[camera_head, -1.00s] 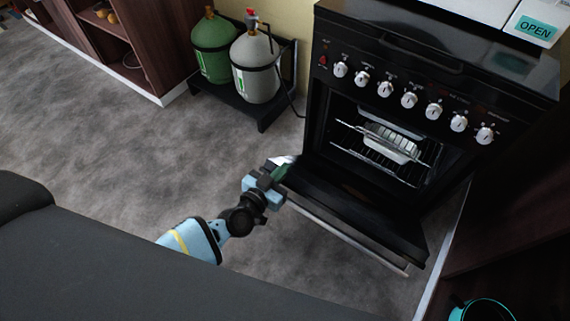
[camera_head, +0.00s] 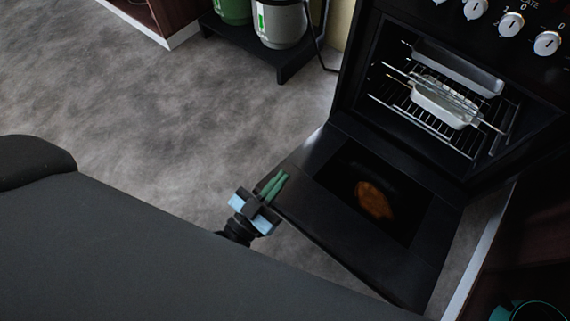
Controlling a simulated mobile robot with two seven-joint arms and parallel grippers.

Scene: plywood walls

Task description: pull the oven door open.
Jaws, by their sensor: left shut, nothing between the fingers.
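The black oven (camera_head: 354,107) stands at the upper right with its cavity exposed. Its door (camera_head: 300,200) is folded far down, its inner face turned up, with a dark window (camera_head: 330,172) that shows an orange-brown reflection. The door's handle is out of sight. My left gripper (camera_head: 273,187) is at the door's left outer corner, its green fingers shut with nothing between them. The fingers overlap the door's edge in the picture; I cannot tell whether they touch it. My right gripper is not in view.
Inside the oven, a light dish (camera_head: 441,106) sits on a wire rack (camera_head: 392,103). Gas cylinders (camera_head: 283,22) stand on a low black stand (camera_head: 262,57) at the top. A teal round object (camera_head: 527,312) is at the lower right. Grey floor at left is clear.

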